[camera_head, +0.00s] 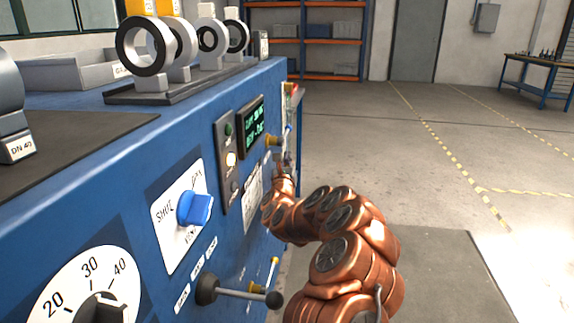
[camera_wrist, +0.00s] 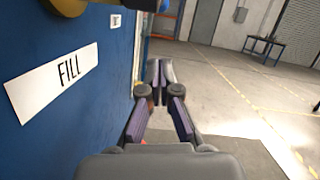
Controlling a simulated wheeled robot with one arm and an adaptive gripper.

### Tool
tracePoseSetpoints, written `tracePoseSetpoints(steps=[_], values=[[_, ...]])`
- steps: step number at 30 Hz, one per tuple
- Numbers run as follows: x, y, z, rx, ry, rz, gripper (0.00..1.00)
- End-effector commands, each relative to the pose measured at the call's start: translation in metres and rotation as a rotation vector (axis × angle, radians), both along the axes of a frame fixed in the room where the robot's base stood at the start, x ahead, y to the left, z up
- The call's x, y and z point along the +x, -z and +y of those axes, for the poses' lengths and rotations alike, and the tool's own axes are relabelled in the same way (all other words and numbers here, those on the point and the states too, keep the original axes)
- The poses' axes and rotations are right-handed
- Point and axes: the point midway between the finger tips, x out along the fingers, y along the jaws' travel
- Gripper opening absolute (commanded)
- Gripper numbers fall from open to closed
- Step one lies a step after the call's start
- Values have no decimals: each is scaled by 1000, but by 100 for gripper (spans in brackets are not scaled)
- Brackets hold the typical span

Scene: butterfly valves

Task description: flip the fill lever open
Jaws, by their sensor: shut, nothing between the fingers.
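A white FILL label (camera_wrist: 68,70) is on the blue panel at the left of the wrist view. Above it, a brass fitting with a grey part (camera_wrist: 72,6) is cut off by the top edge. In the head view, a brass fitting with a small blue end (camera_head: 272,140) sticks out from the panel's far part; I cannot tell for sure whether it is the fill lever. My gripper (camera_wrist: 160,68) is shut and empty, beside the panel and right of the label. In the head view it is small (camera_head: 284,160), just below that brass fitting, partly hidden by my copper arm.
Nearer on the panel are a blue SHUT/OPEN knob (camera_head: 195,209), a black-balled lever (camera_head: 240,293), a yellow-handled lever (camera_head: 273,272) and a numbered dial (camera_head: 92,290). A display (camera_head: 252,127) sits above. Ring-shaped valves (camera_head: 145,47) stand on top.

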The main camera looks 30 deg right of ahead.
Motion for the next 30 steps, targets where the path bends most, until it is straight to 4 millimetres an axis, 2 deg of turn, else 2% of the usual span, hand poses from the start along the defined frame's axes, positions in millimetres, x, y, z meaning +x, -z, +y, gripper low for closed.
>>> tracePoseSetpoints(steps=[9, 12, 18, 30], values=[[21, -9, -17, -3, 2, -5, 0], [22, -25, -13, -2, 0, -6, 0], [24, -41, -10, -1, -2, -2, 0], [25, -47, -10, 0, 0, -1, 0]])
